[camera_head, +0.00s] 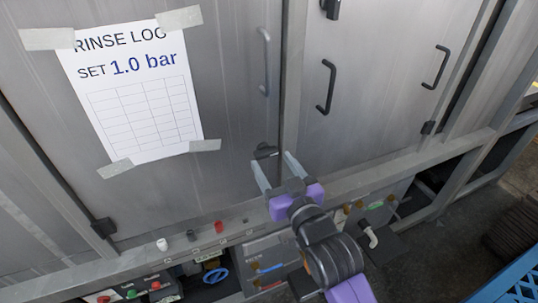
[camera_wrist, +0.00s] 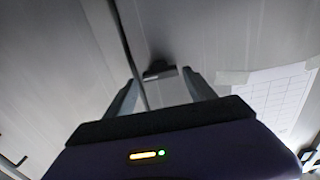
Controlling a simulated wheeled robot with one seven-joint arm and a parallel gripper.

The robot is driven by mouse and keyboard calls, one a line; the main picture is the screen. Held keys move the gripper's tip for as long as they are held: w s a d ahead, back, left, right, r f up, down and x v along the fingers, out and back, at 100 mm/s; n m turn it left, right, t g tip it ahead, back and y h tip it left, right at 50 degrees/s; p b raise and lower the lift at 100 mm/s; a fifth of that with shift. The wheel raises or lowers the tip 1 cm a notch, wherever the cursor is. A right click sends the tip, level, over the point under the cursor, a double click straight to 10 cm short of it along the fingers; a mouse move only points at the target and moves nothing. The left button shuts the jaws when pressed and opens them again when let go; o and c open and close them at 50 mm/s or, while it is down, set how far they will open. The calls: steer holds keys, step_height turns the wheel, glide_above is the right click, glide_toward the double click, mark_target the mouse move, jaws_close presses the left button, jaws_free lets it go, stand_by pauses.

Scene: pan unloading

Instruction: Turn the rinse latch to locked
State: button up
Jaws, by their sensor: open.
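A small dark latch (camera_head: 265,151) sits low on the grey metal cabinet front, close to the seam between two doors. In the wrist view the latch (camera_wrist: 160,71) shows as a dark piece with a pale strip along its lower edge, just beyond my fingertips. My gripper (camera_head: 271,158) is open and empty, with one finger on each side of the latch as seen from the head. The wrist view shows my gripper (camera_wrist: 158,80) with its fingers spread too. I cannot tell whether a finger touches the latch, nor which way it is turned.
A taped paper (camera_head: 137,95) reads "RINSE LOG, SET 1.0 bar". Door handles (camera_head: 326,87) stand out to the upper right. Below the doors runs a ledge with small knobs (camera_head: 219,227), and under it are valves and a blue ring (camera_head: 216,275).

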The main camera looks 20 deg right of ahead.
mark_target(268, 156)
steer(key=shift+w, duration=1.6)
steer(key=c, duration=1.1)
